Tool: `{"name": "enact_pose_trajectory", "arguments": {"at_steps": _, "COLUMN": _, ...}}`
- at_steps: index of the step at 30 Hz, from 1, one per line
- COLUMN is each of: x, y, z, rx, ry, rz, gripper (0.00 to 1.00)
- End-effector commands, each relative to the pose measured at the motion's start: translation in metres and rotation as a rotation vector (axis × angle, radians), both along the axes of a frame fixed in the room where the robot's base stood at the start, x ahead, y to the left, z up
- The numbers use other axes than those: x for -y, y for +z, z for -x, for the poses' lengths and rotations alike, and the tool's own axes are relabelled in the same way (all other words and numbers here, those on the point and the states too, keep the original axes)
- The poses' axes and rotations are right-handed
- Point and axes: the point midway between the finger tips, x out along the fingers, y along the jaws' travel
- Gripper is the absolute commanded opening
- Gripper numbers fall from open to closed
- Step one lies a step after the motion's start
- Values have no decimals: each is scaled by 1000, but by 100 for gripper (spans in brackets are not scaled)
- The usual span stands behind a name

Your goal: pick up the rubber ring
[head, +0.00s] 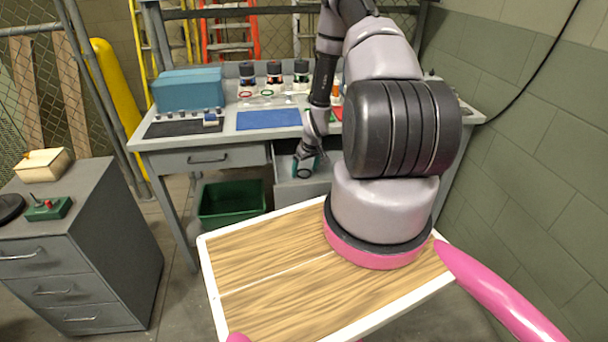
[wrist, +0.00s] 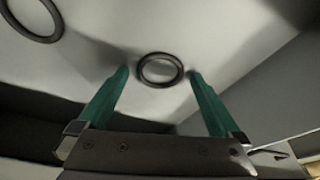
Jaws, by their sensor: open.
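In the wrist view a dark rubber ring (wrist: 160,70) lies flat on a light grey surface, ahead of and between the fingertips of my gripper (wrist: 160,76). The two teal fingers are open, one on either side of the ring, with nothing held. A second dark ring (wrist: 33,18) shows at the top left, cut by the frame edge. In the head view my gripper (head: 305,163) is low at the open drawer (head: 300,188) under the workbench. The rings inside it cannot be made out there.
The workbench (head: 180,138) above carries a teal box (head: 188,90), a blue mat (head: 268,120) and several jars. A green bin (head: 232,204) stands on the floor left of the drawer. A grey cabinet (head: 100,230) stands at the left, and a block wall (head: 540,150) at the right.

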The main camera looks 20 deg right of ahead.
Motion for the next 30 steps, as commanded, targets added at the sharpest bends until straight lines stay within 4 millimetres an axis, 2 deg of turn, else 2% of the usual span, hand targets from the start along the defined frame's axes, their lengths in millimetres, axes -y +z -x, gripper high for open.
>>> {"name": "enact_pose_trajectory", "arguments": {"at_steps": 5, "x": 0, "y": 0, "z": 0, "rx": 0, "ry": 0, "rz": 0, "gripper": 100}}
{"name": "enact_pose_trajectory", "arguments": {"at_steps": 6, "x": 0, "y": 0, "z": 0, "rx": 0, "ry": 0, "rz": 0, "gripper": 92}}
{"name": "enact_pose_trajectory", "arguments": {"at_steps": 8, "x": 0, "y": 0, "z": 0, "rx": 0, "ry": 0, "rz": 0, "gripper": 69}}
{"name": "enact_pose_trajectory", "arguments": {"at_steps": 9, "x": 0, "y": 0, "z": 0, "rx": 0, "ry": 0, "rz": 0, "gripper": 54}}
{"name": "enact_pose_trajectory", "arguments": {"at_steps": 12, "x": 0, "y": 0, "z": 0, "rx": 0, "ry": 0, "rz": 0, "gripper": 19}}
{"name": "enact_pose_trajectory", "arguments": {"at_steps": 23, "x": 0, "y": 6, "z": -1, "rx": 1, "ry": 0, "rz": 0, "gripper": 19}}
{"name": "enact_pose_trajectory", "arguments": {"at_steps": 26, "x": 0, "y": 17, "z": -1, "rx": 2, "ry": 1, "rz": 0, "gripper": 19}}
{"name": "enact_pose_trajectory", "arguments": {"at_steps": 30, "x": 0, "y": 44, "z": -1, "rx": 3, "ry": 0, "rz": 1, "gripper": 19}}
